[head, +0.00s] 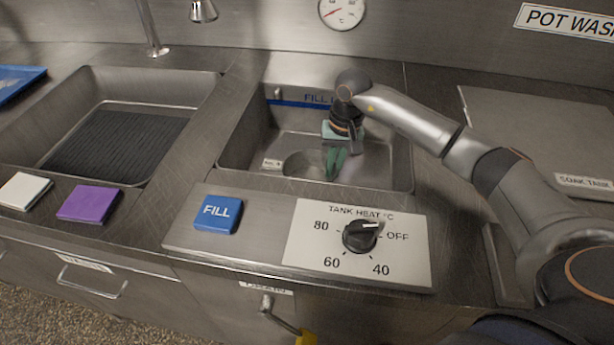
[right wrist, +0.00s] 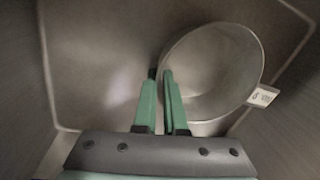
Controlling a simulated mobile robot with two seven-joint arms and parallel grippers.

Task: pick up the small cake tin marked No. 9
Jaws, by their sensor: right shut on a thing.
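The small cake tin (head: 303,164) is a round grey metal tin inside the right-hand sink basin. Its white tag (head: 272,163) sticks out at its left side; in the right wrist view the tag (right wrist: 263,96) shows upside down and seems to read No. 9. My right gripper (head: 335,170) reaches down into the basin at the tin's right side. In the right wrist view its green fingers (right wrist: 160,78) are shut on the wall of the tin (right wrist: 225,62), one finger inside and one outside. The tin looks upright. My left gripper is not in view.
The basin (head: 400,165) walls and front rim surround the tin closely. In front are a blue FILL button (head: 217,213) and a black tank heat knob (head: 360,236). A second sink with a dark ribbed mat (head: 115,140) lies left, beside purple (head: 89,204) and white (head: 23,190) pads.

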